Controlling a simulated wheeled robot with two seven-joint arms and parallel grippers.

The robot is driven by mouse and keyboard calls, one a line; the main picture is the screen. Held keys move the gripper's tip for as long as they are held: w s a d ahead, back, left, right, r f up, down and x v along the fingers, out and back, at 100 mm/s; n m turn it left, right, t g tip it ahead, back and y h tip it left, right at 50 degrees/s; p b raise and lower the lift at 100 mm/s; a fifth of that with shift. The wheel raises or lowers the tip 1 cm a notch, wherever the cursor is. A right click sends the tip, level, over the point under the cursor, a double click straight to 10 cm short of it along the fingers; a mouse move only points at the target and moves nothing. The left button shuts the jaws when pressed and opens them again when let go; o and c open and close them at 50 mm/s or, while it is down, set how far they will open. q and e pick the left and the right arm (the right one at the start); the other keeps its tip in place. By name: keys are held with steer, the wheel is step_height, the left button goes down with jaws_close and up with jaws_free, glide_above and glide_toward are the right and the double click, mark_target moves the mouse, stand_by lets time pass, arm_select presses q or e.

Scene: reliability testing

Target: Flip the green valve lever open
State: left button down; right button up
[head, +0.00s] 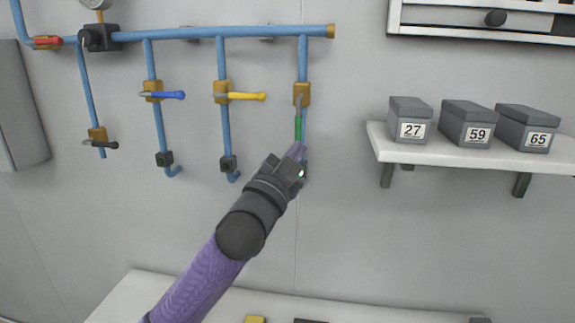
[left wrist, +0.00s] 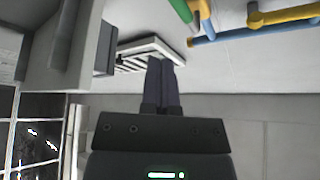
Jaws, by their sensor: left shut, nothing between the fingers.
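The green valve lever (head: 298,129) is on the rightmost vertical blue pipe, below its brass valve body (head: 302,94). It points downward, roughly along the pipe. It also shows at the top of the left wrist view (left wrist: 182,10). My left gripper (head: 298,152) is shut with nothing in it. Its fingertips are at the lower end of the green lever in the head view; I cannot tell whether they touch it. In the left wrist view the closed fingers (left wrist: 161,70) point up, left of the lever. The gripper hides the pipe's lower end. My right gripper is not in view.
Left of the green lever are a yellow lever (head: 247,97), a blue lever (head: 168,95), a black lever (head: 103,144) and a red lever (head: 48,41). A wall shelf (head: 450,155) with boxes is at the right. A white surface (head: 130,290) is below.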

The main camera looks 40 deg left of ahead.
arm_select(q)
steer(key=s+d+f+n+g, duration=0.1)
steer(key=s+d+f+g, duration=0.2)
steer(key=f, duration=0.5)
steer(key=s+d+f+n+g+h, duration=0.15)
steer(key=f+g, duration=0.25)
steer(key=f, duration=0.4)
steer(key=s+d+f+n+g, duration=0.1)
steer(key=s+d+f+g, duration=0.25)
steer(key=f, duration=0.45)
steer(key=s+d+f+g+h, duration=0.2)
steer(key=s+d+f+g, duration=0.3)
steer(key=s, duration=0.3)
steer(key=s+d+f+g+h, duration=0.2)
steer(key=s+d+f+g, duration=0.1)
steer(key=s+d+f, duration=0.35)
steer(key=s+f+g+b, duration=0.25)
steer(key=f+b, duration=1.45)
steer(key=f, duration=1.7)
steer(key=s+a+f+b, duration=0.1)
steer(key=s+f+b, duration=0.4)
steer(key=f, duration=0.6)
steer(key=s+a+f+y+b, duration=0.1)
steer(key=s+a+f+b, duration=0.1)
steer(key=s+f+b, duration=0.4)
steer(key=s+f, duration=0.3)
steer(key=f, duration=0.2)
steer(key=shift+a+g, duration=0.15)
steer(key=shift+g, duration=0.15)
